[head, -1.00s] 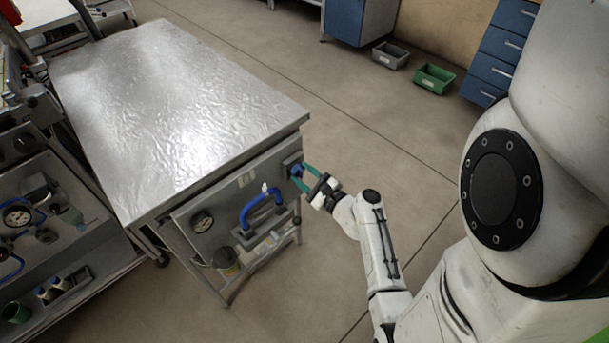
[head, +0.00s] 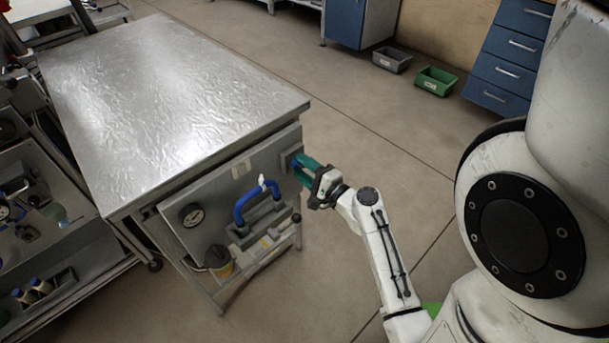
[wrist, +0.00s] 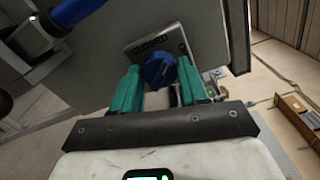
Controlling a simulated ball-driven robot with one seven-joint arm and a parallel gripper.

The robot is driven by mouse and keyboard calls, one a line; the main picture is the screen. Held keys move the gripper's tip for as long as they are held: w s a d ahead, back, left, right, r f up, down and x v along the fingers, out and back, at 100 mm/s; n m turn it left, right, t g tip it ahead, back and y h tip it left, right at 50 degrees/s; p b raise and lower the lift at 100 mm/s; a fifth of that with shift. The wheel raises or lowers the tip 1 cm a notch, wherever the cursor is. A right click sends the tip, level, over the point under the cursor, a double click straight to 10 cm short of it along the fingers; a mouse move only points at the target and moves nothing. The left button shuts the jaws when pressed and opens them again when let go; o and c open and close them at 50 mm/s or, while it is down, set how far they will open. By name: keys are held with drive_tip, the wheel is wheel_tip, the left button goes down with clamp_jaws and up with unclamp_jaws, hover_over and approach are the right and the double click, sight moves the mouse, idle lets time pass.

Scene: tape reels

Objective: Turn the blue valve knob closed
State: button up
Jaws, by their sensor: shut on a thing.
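The blue valve knob (wrist: 158,70) sits on a small grey plate (wrist: 160,40) marked "CLOSED" on the panel. In the head view the knob (head: 297,161) shows only in part, at the panel's right end. My gripper (head: 306,170) reaches it from the right with its teal fingers. In the wrist view my gripper (wrist: 160,80) has one finger on each side of the knob and is shut on it. The fingers hide the knob's sides, and I cannot read its exact angle.
A metal-topped table (head: 170,100) overhangs the panel. Open floor (head: 390,150) lies to the right, with grey and green bins (head: 435,80) beyond.

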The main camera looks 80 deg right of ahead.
drive_tip(key=shift+f+n+b, duration=0.2)
drive_tip(key=shift+n+b, duration=3.85)
drive_tip(key=shift+n, duration=0.75)
drive_tip(key=o, duration=1.1)
drive_tip(key=shift+c, duration=0.2)
drive_tip(key=b+v, duration=0.2)
drive_tip(key=v, duration=0.8)
drive_tip(key=shift+s+a, duration=0.2)
drive_tip(key=shift+s, duration=0.15)
